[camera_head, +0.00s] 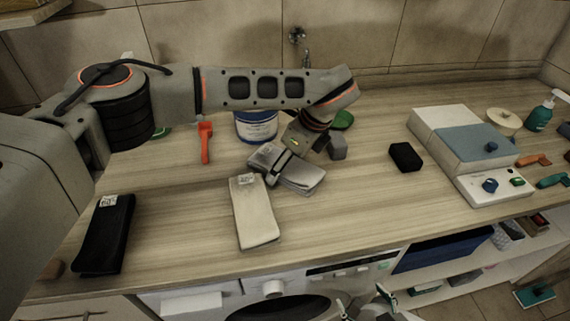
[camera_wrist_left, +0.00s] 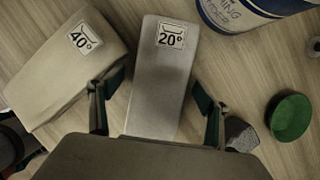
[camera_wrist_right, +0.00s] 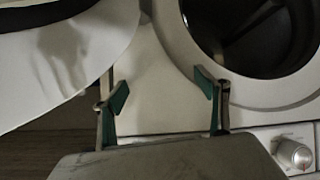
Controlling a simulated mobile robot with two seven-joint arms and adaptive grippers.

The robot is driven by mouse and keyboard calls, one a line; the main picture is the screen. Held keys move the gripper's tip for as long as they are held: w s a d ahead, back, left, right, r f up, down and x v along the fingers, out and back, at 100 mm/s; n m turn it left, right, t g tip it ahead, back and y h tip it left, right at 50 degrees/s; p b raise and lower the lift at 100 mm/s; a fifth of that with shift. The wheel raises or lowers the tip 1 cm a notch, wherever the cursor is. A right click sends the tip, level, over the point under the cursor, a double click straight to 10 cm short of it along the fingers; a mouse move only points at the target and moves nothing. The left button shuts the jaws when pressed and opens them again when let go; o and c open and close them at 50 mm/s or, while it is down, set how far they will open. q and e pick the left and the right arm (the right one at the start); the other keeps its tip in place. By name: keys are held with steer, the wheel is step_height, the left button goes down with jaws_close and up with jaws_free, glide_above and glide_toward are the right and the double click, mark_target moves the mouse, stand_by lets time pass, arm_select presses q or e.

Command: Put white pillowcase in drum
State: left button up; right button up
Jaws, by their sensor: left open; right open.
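A folded off-white cloth with a 40° tag, the white pillowcase by its colour (camera_head: 257,215), lies on the counter near its front edge. It also shows at left in the left wrist view (camera_wrist_left: 65,75). My left gripper (camera_wrist_left: 152,95) is open above a folded grey cloth (camera_wrist_left: 160,80) with a 20° tag, its fingers on either side of that cloth, not the white one. The washing machine's drum front (camera_head: 285,309) is a dark round area below the counter. My right gripper (camera_head: 362,299) is open and empty in front of the machine, near the dark round drum front (camera_wrist_right: 260,35).
A folded black cloth (camera_head: 107,235) lies at left. Behind are a red-orange brush (camera_head: 205,143), a blue-and-white tub (camera_head: 256,127) and a green lid (camera_head: 343,120). A black block (camera_head: 405,157) and a boxy device (camera_head: 470,150) stand right.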

arm_select(q)
steer(key=c, duration=1.3)
steer(key=shift+c, duration=0.8)
steer(key=shift+r, duration=0.15)
